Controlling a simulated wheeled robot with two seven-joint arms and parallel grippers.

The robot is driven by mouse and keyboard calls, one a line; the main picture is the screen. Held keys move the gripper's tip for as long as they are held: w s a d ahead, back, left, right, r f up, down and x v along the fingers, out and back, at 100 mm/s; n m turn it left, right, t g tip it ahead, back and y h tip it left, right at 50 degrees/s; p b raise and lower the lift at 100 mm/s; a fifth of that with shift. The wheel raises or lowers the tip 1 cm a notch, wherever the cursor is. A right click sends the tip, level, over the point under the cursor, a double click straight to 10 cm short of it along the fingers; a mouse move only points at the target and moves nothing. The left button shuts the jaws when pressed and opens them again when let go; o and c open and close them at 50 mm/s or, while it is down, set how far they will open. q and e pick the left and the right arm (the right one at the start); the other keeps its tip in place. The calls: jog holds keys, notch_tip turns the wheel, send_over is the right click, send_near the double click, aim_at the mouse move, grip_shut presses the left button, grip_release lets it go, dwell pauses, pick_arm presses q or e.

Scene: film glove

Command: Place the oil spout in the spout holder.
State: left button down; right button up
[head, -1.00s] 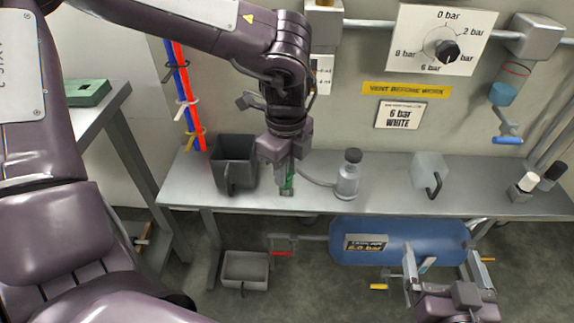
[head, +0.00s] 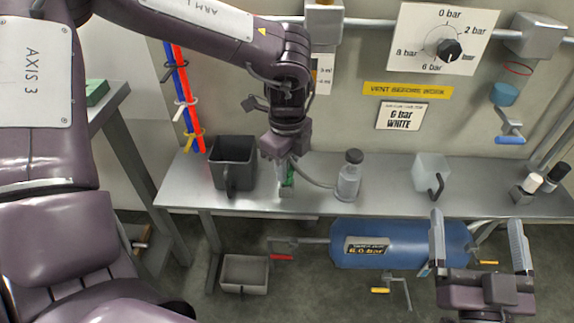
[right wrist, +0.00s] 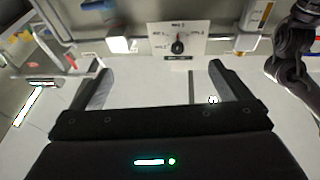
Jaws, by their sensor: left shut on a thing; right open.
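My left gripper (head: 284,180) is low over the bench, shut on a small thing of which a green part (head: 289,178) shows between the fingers. The fingers hide most of it, so I cannot tell its full shape. A curved grey tube (head: 314,180) runs from beside this gripper to a clear bottle with a dark cap (head: 348,175), standing upright just to the right. I cannot tell for sure which thing is the spout holder. My right gripper (head: 477,219) is open and empty in front of the bench at the right; its spread fingers also show in the right wrist view (right wrist: 155,76).
A dark grey bin (head: 233,162) stands left of my left gripper. A pale box with a dark hook (head: 430,173) and a white-topped cylinder (head: 532,183) stand to the right. A blue tank (head: 385,243) lies below the bench (head: 390,202). A gauge panel (head: 447,45) hangs above.

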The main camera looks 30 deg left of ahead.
jog(key=shift+s+r, duration=0.1)
jog(key=shift+r, duration=0.25)
pick_arm(q)
jog(key=shift+f, duration=0.1)
pick_arm(e)
jog(key=shift+d+r+t, duration=0.1)
jog(key=shift+r+t, duration=0.1)
jog(key=shift+t, duration=0.1)
pick_arm(q)
jog(key=c, duration=1.2)
grip_release()
jog(key=shift+o, duration=0.2)
pick_arm(e)
jog(key=shift+s+r+t, duration=0.15)
jog(key=shift+r+t, duration=0.15)
jog(key=shift+r, duration=0.3)
